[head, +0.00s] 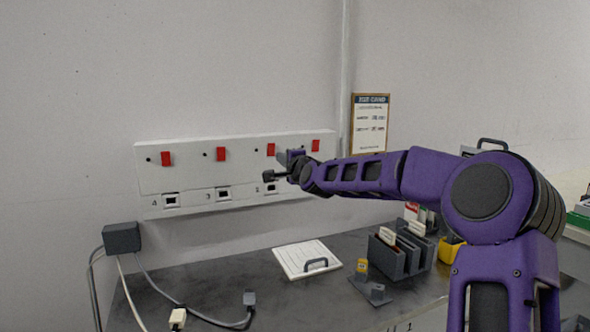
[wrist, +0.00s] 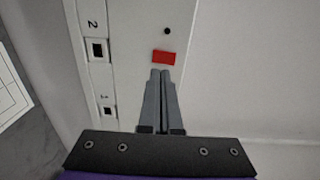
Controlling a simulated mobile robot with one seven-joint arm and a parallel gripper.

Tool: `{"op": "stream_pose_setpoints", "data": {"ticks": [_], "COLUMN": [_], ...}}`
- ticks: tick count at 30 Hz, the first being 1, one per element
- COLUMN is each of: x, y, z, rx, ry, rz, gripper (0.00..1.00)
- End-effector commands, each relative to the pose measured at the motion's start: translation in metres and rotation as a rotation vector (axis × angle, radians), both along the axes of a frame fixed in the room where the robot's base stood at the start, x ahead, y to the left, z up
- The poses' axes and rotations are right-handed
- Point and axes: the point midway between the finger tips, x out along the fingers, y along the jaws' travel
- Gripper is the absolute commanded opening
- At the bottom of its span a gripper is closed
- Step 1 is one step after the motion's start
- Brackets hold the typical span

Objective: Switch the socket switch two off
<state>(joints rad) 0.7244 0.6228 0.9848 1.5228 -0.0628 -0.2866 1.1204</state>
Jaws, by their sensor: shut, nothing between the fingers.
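The white socket panel (head: 185,182) on the wall carries a row of red switches above numbered sockets. Switch two (head: 270,149) is the red rocker above the third socket from the left. In the wrist view it (wrist: 163,57) lies level with the socket marked 2 (wrist: 97,50), with a black dot beside it. My gripper (wrist: 160,74) is shut and empty, its grey fingertips right at the edge of this switch. I cannot tell whether they touch it. In the head view my gripper (head: 283,158) is in front of the panel's right half, partly hiding the sockets there.
Other red switches (head: 166,158) sit to the left and right (head: 315,146). Below, the dark table holds a white board with a handle (head: 300,254), a dark organiser (head: 392,259), and cables from a grey box (head: 122,238). A poster (head: 370,122) hangs at right.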

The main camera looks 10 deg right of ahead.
Motion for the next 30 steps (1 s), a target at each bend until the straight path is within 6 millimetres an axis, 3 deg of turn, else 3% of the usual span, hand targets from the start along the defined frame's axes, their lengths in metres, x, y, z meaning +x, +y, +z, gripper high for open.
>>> {"op": "stream_pose_setpoints", "data": {"ticks": [9,15,30], "x": [-0.049,-0.066,-0.072], "y": [-0.011,-0.014,-0.014], "z": [-0.001,0.0,0.0], "rx": [-0.001,0.001,0.001], "ry": [0.002,0.0,0.0], "rz": [-0.002,-0.001,0.001], "gripper": [0.0,0.0,0.0]}}
